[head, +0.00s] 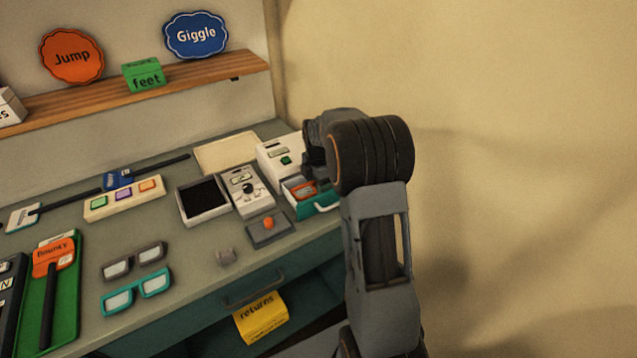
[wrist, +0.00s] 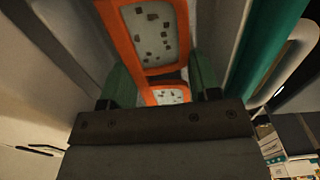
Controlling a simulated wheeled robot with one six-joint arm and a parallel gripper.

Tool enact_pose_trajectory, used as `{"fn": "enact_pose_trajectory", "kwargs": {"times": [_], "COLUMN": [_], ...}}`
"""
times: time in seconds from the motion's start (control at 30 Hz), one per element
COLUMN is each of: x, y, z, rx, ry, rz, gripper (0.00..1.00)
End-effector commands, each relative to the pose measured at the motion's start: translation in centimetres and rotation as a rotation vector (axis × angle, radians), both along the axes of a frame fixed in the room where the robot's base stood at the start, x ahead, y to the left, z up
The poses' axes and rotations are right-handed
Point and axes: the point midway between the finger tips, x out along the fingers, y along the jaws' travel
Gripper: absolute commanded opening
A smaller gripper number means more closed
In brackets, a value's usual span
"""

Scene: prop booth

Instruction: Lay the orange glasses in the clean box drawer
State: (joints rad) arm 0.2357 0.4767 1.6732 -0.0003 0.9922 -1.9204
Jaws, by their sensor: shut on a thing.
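The orange glasses (wrist: 182,40) are between the two green fingers of my gripper (wrist: 163,82), which is shut on them. Their pale lenses carry many dark specks. In the head view the orange glasses (head: 302,189) show inside or just over the open drawer; I cannot tell whether they touch its floor. The drawer (head: 325,205) has a teal front and sticks out from a white box (head: 272,158) with a green mark. The teal front also shows in the wrist view (wrist: 268,48), to the right of the glasses. My arm partly hides the drawer's right side.
A control box with a dial (head: 247,190) and a pad with an orange button (head: 269,226) stand left of the drawer. Grey glasses (head: 134,261) and teal glasses (head: 136,291) lie at the front left. An open dark-lined tray (head: 204,200) sits behind.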

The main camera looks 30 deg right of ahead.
Motion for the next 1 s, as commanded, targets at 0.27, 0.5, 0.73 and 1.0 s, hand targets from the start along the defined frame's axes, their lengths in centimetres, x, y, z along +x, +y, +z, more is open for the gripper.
{"fn": "enact_pose_trajectory", "kwargs": {"times": [0.27, 0.5, 0.73, 1.0], "x": [0.0, 0.0, 0.01, 0.01], "y": [0.0, 0.0, 0.0, 0.0], "z": [-0.01, -0.14, -0.15, -0.14], "rx": [0.0, 0.0, 0.0, 0.0], "ry": [0.0, 0.0, 0.0, 0.0], "rz": [0.0, 0.0, 0.0, 0.0], "gripper": [0.33, 0.33, 0.33, 0.78]}}
